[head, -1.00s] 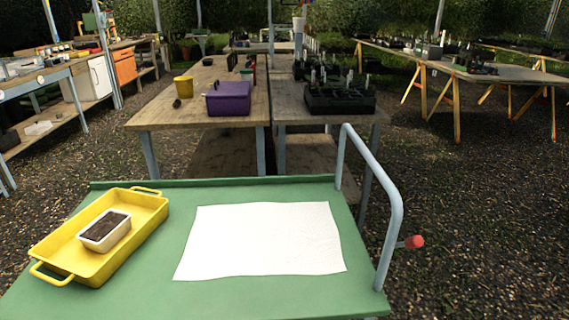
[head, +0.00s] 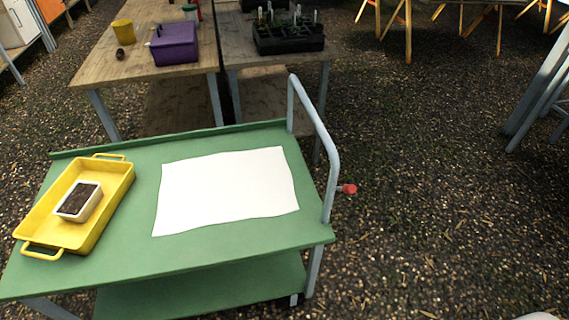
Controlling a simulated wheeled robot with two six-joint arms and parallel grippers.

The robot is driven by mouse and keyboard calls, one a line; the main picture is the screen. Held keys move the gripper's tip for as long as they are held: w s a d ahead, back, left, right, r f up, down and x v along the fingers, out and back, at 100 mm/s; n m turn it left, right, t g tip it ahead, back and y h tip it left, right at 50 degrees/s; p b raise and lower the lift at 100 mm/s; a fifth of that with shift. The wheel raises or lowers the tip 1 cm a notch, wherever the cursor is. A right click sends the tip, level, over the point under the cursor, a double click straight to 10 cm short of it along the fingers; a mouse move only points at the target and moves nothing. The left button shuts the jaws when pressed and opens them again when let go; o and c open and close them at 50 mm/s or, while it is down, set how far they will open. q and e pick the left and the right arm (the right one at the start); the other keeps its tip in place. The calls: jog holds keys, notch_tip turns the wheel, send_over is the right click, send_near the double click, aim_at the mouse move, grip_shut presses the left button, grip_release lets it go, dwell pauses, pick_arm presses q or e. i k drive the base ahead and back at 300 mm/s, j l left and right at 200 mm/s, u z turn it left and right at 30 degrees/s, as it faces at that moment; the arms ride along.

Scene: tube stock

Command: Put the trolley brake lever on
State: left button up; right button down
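The trolley has a green top (head: 235,228), a lower green shelf (head: 210,292) and a grey tubular handle (head: 316,126) at its right end. A short lever with a red knob (head: 348,189) sticks out to the right from the handle's near upright. I take it for the brake lever; whether it is on or off I cannot tell. Neither of my grippers shows in the head view. A small pale shape at the bottom right edge is too cut off to identify.
A yellow tray (head: 112,203) holding a small white pot of soil (head: 70,214) and a white sheet (head: 228,190) lie on the trolley. Wooden tables (head: 130,64) stand behind it. The gravel floor (head: 430,190) right of the trolley is clear. Grey legs stand at far right.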

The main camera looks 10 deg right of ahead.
aim_at(350, 188)
jog(key=l+u, duration=0.2)
jog(key=l, duration=0.55)
jog(key=l+u, duration=0.2)
jog(key=l, duration=0.5)
jog(key=k+l+u, duration=0.2)
jog(key=l, duration=0.5)
jog(key=i+l, duration=0.05)
